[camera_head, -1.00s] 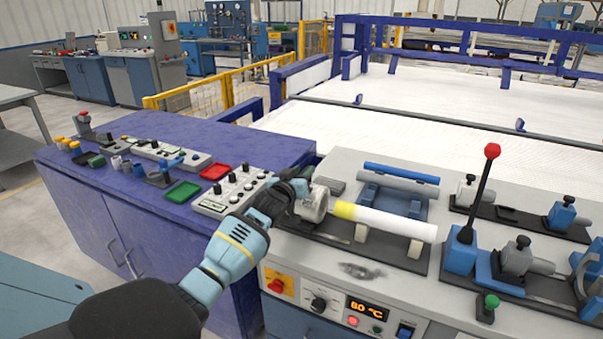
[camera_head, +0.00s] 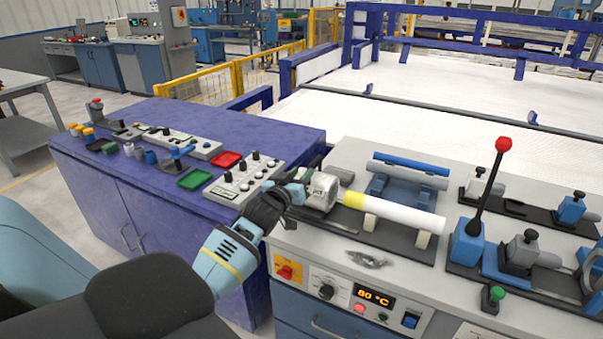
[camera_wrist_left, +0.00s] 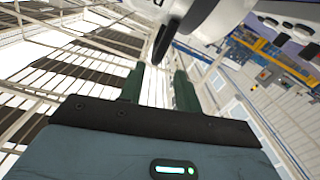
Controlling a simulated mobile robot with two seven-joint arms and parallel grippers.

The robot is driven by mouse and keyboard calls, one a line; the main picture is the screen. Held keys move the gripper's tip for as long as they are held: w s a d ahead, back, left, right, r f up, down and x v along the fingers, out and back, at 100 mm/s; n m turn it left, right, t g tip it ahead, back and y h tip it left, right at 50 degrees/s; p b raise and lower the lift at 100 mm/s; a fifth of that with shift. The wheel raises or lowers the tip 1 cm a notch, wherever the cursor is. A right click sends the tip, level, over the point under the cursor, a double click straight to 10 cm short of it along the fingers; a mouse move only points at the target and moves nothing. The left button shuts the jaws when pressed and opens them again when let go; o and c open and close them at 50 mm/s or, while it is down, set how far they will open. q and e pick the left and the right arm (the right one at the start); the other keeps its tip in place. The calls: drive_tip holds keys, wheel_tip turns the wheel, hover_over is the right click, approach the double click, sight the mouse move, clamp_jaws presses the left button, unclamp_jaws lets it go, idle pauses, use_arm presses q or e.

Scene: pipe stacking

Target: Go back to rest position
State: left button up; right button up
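My left gripper (camera_head: 292,187) is at the left end of the grey cylindrical holder (camera_head: 322,191) on the machine top. In the left wrist view its two dark green fingers (camera_wrist_left: 160,80) stand apart with no object gripped between them. A white and grey rounded part with a black lever (camera_wrist_left: 168,42) shows just past the fingertips. A white pipe with a yellow band (camera_head: 395,212) lies level on cream supports, its left end at the holder. In the head view the gripper partly overlaps the holder, and I cannot tell whether they touch. My right gripper is out of view.
A red-knobbed lever (camera_head: 490,190) stands at the right. A control box (camera_head: 243,182) and green and red trays sit on the purple cabinet (camera_head: 140,185) at left. Open air lies above the machine.

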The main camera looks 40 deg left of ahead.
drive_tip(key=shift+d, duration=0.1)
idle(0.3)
use_arm(q)
drive_tip(key=s+d+f+m+g+h+p, duration=0.1)
drive_tip(key=s+d+f+m+g+h, duration=0.1)
drive_tip(key=s+d+f, duration=0.8)
drive_tip(key=s+d+f+m+g+h, duration=0.25)
drive_tip(key=s+d+f, duration=0.35)
drive_tip(key=s+f, duration=0.45)
drive_tip(key=s+d+f+g, duration=0.1)
drive_tip(key=s+d+f, duration=0.1)
drive_tip(key=s+d, duration=0.2)
drive_tip(key=s+d+f+m+g+h, duration=0.1)
drive_tip(key=s+d+f, duration=0.2)
drive_tip(key=s, duration=0.8)
drive_tip(key=s+d+f+m+g+h+p, duration=0.1)
drive_tip(key=s+d+f+g, duration=0.1)
drive_tip(key=s+d, duration=0.3)
drive_tip(key=shift+s+d+f, duration=0.15)
drive_tip(key=shift+s+d, duration=0.15)
drive_tip(key=shift+s, duration=0.95)
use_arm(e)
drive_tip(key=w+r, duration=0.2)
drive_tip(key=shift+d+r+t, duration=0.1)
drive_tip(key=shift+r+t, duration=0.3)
